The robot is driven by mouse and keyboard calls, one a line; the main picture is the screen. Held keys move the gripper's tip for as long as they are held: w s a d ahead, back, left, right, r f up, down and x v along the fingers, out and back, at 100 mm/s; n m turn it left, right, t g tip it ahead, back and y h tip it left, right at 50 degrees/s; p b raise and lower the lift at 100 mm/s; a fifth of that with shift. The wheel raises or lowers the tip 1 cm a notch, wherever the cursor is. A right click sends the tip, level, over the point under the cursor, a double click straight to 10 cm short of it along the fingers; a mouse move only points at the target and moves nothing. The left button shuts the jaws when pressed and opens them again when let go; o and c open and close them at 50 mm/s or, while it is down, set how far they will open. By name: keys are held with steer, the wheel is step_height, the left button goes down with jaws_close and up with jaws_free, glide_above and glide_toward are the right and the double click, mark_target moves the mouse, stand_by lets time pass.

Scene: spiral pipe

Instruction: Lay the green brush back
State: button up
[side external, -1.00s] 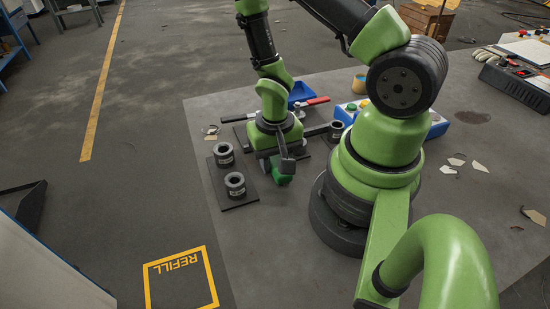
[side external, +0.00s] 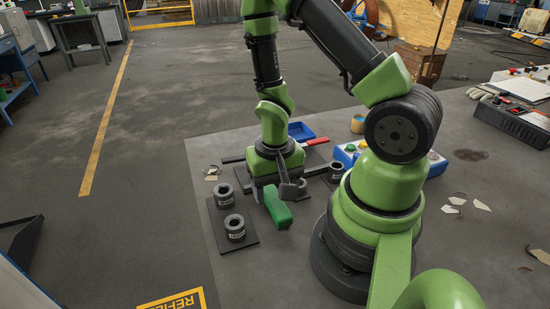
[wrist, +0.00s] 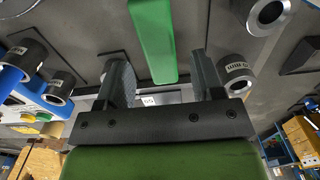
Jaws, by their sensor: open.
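The green brush (side external: 278,208) shows as a long green bar below and in front of my gripper in the side view. In the wrist view the green bar (wrist: 153,40) lies beyond the fingertips, roughly in line with the gap between them. The side view shows my gripper (side external: 278,182) above the table, partly overlapping the brush. I cannot see any bristles, nor exactly what the brush rests on.
Dark ring-shaped pipe pieces (side external: 235,226) stand on a dark plate at the left. A blue tray (side external: 301,132), a red-handled tool (side external: 316,141) and a blue button box (side external: 345,156) lie behind. An orange cup (side external: 358,124) stands further back. The table's front is mostly clear.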

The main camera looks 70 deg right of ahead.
step_height(320, 180, up, 8)
step_height(320, 180, up, 11)
steer(key=n+t, duration=0.2)
steer(key=t, duration=0.2)
glide_above(275, 199)
steer(key=a, duration=0.3)
steer(key=s+a+r+n+t+y, duration=0.2)
steer(key=s+a+r+n+t, duration=0.1)
steer(key=r, duration=0.4)
steer(key=shift+s+a+r, duration=0.4)
steer(key=shift+s+a, duration=0.1)
steer(key=shift+a, duration=0.05)
